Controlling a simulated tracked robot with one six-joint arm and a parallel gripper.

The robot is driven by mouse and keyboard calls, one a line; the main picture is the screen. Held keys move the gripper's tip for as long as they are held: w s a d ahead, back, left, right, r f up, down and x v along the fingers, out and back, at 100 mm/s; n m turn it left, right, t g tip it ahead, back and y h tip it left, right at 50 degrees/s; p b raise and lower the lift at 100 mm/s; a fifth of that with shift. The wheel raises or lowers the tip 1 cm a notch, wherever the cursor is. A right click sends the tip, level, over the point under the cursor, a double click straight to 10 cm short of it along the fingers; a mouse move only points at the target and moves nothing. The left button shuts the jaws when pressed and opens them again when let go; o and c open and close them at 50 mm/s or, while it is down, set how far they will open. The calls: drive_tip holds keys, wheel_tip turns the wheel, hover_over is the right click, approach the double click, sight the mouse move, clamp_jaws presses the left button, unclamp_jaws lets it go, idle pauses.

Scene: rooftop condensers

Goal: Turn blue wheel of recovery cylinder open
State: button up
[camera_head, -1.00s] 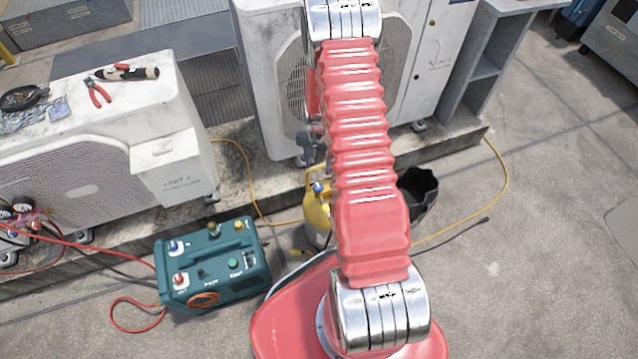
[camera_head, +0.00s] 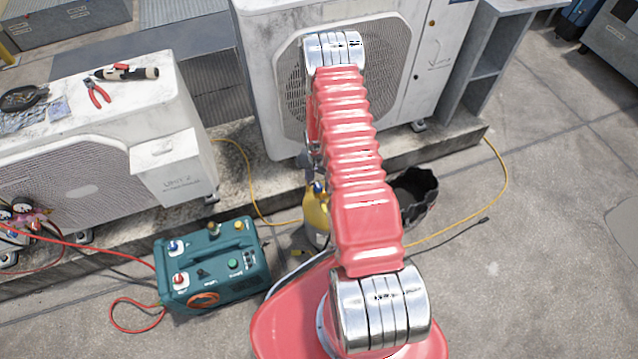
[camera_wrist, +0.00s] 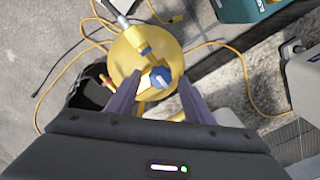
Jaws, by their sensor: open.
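The yellow recovery cylinder (camera_head: 315,222) stands on the ground by the concrete ledge, partly hidden behind my red arm. Its blue wheel (camera_head: 317,187) shows small at its top. In the wrist view the cylinder (camera_wrist: 128,66) is seen from above, with the blue wheel (camera_wrist: 160,77) on its yellow valve block. My gripper (camera_wrist: 159,84) is open, its two dark fingers apart, with the blue wheel appearing between their tips. I cannot tell how far the wheel is below the tips. An orange-red part (camera_wrist: 107,82) shows beside the left finger.
A teal recovery machine (camera_head: 212,268) stands left of the cylinder. A black bucket (camera_head: 415,195) is close on its right. Yellow hoses (camera_head: 445,236) lie on the ground around it. White condenser units (camera_head: 270,70) stand behind on the ledge. Open concrete lies to the right.

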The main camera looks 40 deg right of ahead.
drive_tip(key=shift+f, duration=0.5)
drive_tip(key=shift+c, duration=0.5)
drive_tip(key=c, duration=0.9)
drive_tip(key=shift+d, duration=0.2)
drive_tip(key=shift+c, duration=0.2)
drive_tip(key=shift+a, duration=0.15)
